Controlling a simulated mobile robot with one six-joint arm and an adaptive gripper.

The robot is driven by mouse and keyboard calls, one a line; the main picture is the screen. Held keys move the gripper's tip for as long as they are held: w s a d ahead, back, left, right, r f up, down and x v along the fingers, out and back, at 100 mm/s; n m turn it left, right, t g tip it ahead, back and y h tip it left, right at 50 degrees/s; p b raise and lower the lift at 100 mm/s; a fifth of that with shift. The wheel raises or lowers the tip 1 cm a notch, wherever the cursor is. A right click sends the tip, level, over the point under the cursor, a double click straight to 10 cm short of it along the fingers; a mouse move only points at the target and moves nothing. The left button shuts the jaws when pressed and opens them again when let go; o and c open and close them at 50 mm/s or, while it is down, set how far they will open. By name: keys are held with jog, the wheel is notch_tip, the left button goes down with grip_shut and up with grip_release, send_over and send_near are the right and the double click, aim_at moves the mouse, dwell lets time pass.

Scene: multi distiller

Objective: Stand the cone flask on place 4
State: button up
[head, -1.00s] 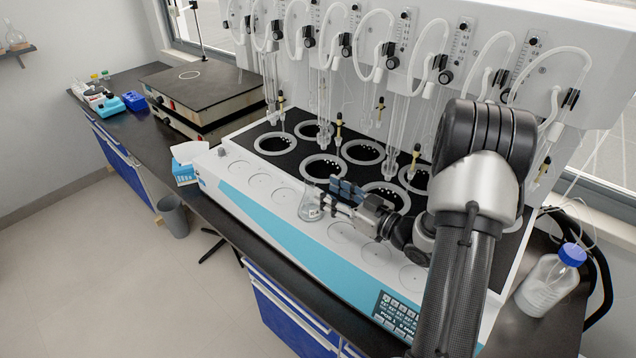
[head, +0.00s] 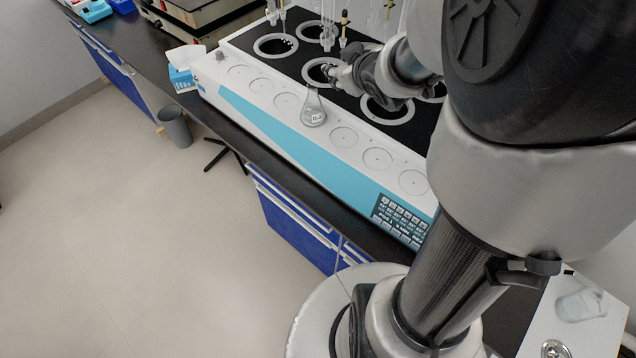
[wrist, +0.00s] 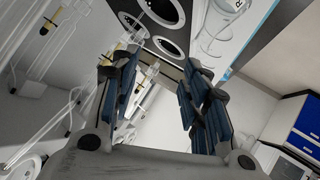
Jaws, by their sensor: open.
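The clear cone flask (head: 313,112) stands upright on the white front ledge of the distiller (head: 330,150), on the fourth spot from the left in the visible row of round marked places. It carries a small white label. My gripper (head: 328,71) is behind and above the flask in the head view, over the black top, apart from it. In the wrist view my gripper (wrist: 158,88) has its two blue-padded fingers spread with nothing between them. A clear, rounded glass shape at the top of the wrist view looks like the flask.
Empty round places (head: 344,138) lie on both sides of the flask. Ringed heating wells (head: 276,46) and hanging glass tubes (head: 329,22) are close to my gripper. A tissue box (head: 184,76) stands at the left end. The floor in front is clear.

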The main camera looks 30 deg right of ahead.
jog(key=s+a+r+m+g+y, duration=0.1)
jog(key=s+a+g, duration=0.2)
jog(key=s+a, duration=0.7)
jog(key=s+a+r+m+g+y, duration=0.1)
jog(key=s+a+g+y, duration=0.1)
jog(key=s+a, duration=0.8)
jog(key=s+g, duration=0.1)
jog(key=s, duration=0.4)
jog(key=shift+s+a+g, duration=0.2)
jog(key=shift+s+g, duration=0.05)
jog(key=shift+g, duration=0.05)
